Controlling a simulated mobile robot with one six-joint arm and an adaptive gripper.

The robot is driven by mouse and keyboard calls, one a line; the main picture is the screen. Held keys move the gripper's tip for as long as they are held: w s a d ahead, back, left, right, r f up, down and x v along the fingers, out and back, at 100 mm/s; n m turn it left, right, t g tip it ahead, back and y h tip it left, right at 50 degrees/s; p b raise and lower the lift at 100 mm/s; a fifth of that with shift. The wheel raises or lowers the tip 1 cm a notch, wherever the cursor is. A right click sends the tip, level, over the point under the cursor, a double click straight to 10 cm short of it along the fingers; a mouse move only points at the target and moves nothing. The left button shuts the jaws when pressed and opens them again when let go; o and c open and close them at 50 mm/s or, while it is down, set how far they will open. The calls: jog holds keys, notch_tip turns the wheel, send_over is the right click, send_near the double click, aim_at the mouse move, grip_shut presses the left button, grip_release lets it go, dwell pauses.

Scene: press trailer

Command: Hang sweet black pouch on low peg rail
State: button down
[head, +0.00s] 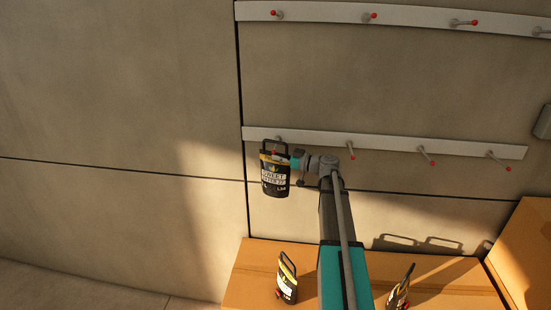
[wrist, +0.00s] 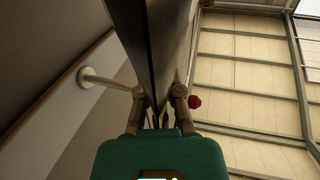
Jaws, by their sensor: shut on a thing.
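The sweet black pouch (head: 274,187), black with a white label and a looped top handle, hangs upright at my gripper (head: 296,161). The gripper is shut on it; the pouch also fills the wrist view's top middle (wrist: 150,40). The low peg rail (head: 400,144) is a pale strip with several red-tipped pegs. The pouch is at its leftmost peg (head: 278,140), with red showing near the handle opening. In the wrist view the peg (wrist: 104,80) comes from the left, and its red tip (wrist: 194,101) shows right of the pouch. The fingers hide the crossing, so threading is unclear.
A higher rail (head: 340,13) with red-tipped pegs runs above. The low rail's other pegs are bare. Below, a tan surface (head: 245,285) carries two more dark pouches, one left (head: 287,282) and one right (head: 398,291) of my arm. A tan box (head: 525,250) stands right.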

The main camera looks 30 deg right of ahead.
jog(key=shift+w+d+f+b, duration=0.25)
jog(key=shift+w+f+b, duration=0.1)
jog(key=shift+f+b, duration=0.3)
dwell(0.5)
dwell(0.4)
jog(key=c, duration=0.7)
grip_release()
jog(key=shift+s, duration=0.1)
jog(key=shift+c, duration=0.2)
jog(key=shift+v, duration=6)
jog(key=shift+a, duration=0.1)
